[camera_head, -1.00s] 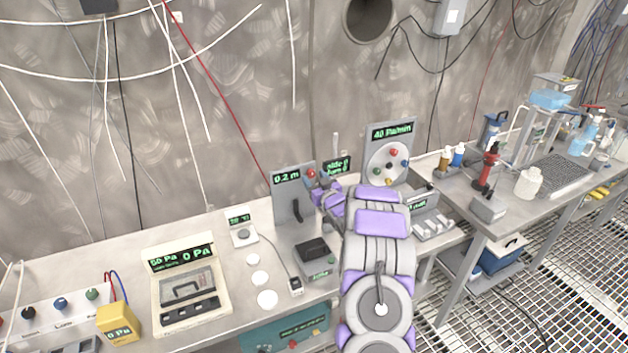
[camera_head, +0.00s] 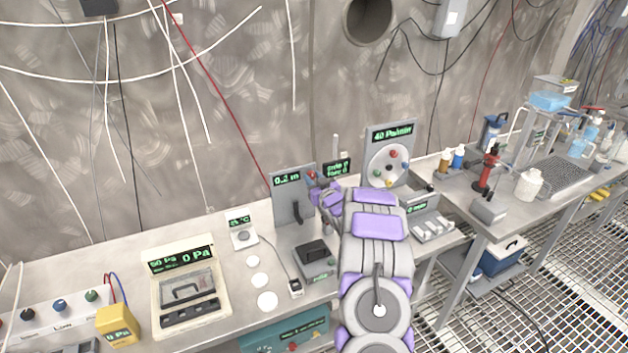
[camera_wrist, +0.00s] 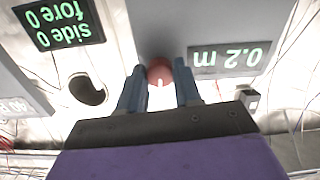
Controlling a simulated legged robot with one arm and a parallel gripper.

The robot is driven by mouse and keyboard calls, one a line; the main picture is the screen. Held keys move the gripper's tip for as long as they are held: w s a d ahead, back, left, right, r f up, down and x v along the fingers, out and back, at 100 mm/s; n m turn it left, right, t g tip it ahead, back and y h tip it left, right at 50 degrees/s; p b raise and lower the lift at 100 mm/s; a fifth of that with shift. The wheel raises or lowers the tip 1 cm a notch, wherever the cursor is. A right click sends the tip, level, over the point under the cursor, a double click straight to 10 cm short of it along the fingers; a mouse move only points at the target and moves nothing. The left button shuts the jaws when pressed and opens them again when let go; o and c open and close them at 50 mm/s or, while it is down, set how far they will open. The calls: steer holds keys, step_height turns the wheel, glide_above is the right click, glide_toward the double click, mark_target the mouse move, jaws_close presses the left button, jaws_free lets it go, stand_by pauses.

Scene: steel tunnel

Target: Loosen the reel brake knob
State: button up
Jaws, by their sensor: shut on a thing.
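The grey panel (camera_head: 285,208) with a "0.2 m" readout stands upright at the back of the bench. It carries a dark handle (camera_head: 297,211) on its front. A round red knob (camera_wrist: 160,72) sits by the panel's edge, next to the readout; it also shows in the head view (camera_head: 311,174), small. My gripper (camera_wrist: 160,80) has its two blue-grey fingers on either side of the red knob, shut on it. The knob's far side is hidden. In the head view my arm covers much of the gripper.
A disc panel (camera_head: 388,163) with coloured knobs stands right of my gripper. A small "side 0, fore 0" display (camera_wrist: 58,22) is beside the knob. A dark box (camera_head: 315,252) lies in front of the panel. Wires hang on the wall behind.

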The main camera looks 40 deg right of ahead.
steer(key=shift+c, duration=0.5)
steer(key=shift+n, duration=0.8)
steer(key=o, duration=1)
steer(key=shift+o, duration=0.2)
steer(key=shift+s, duration=0.15)
steer(key=p+v, duration=0.3)
steer(key=v, duration=1.4)
steer(key=shift+a, duration=0.1)
